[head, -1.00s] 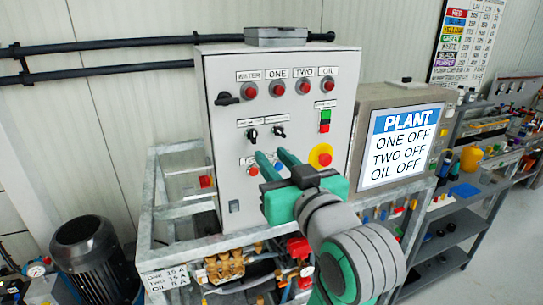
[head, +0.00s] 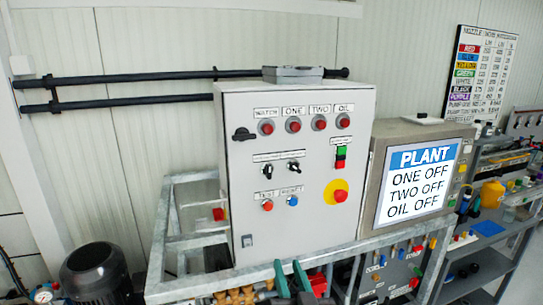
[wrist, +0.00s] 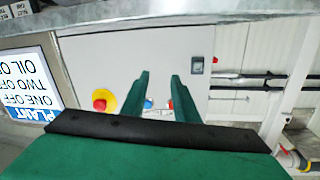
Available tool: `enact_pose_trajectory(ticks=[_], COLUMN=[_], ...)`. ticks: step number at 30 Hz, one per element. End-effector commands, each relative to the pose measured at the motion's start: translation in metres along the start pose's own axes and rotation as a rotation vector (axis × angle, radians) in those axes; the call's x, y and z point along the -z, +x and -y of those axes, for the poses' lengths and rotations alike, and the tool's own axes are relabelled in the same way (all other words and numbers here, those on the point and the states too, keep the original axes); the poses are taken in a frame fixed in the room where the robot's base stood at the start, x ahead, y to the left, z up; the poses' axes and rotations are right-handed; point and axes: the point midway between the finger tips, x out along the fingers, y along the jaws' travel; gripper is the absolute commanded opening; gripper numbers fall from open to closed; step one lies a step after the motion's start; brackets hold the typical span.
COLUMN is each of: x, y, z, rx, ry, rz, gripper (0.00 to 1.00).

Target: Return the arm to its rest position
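My gripper (head: 288,264) is low at the bottom edge of the head view, below and in front of the grey control cabinet (head: 262,225). Its two green fingers are apart with nothing between them, and most of my arm is out of the picture. In the wrist view my gripper (wrist: 160,76) also shows open and empty. The cabinet front (wrist: 90,60) appears upside down beyond the fingertips, with a clear gap. The fingers partly hide the small red and blue buttons there.
A metal frame (head: 215,288) runs below the cabinet. The PLANT screen (head: 417,180) reads ONE OFF, TWO OFF, OIL OFF. A red-on-yellow stop button (head: 340,196) is on the cabinet. A dark motor (head: 95,272) stands at left, shelves (head: 480,262) at right.

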Motion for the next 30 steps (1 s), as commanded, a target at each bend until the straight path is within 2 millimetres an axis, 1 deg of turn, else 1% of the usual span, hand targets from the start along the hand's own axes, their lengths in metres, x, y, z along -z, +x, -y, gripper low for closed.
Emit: enact_pose_trajectory(ticks=[1,3,8,11,15,20,24,26,30], x=[-0.021,-0.044,-0.094,-0.123,-0.162,-0.203,-0.233,-0.245,-0.269], y=[-0.004,-0.009,-0.027,-0.042,-0.066,-0.099,-0.132,-0.147,-0.184], z=[-0.002,-0.006,-0.013,-0.015,-0.017,-0.017,-0.015,-0.013,-0.007], rx=[-0.013,-0.033,-0.078,-0.103,-0.138,-0.172,-0.196,-0.205,-0.220], ry=[0.010,0.019,0.032,0.035,0.031,0.018,0.001,-0.009,-0.033], rz=[0.013,0.017,0.029,0.037,0.051,0.067,0.081,0.088,0.104], gripper=[0.27,0.27,0.27,0.27,0.27,0.27,0.27,0.27,0.27])
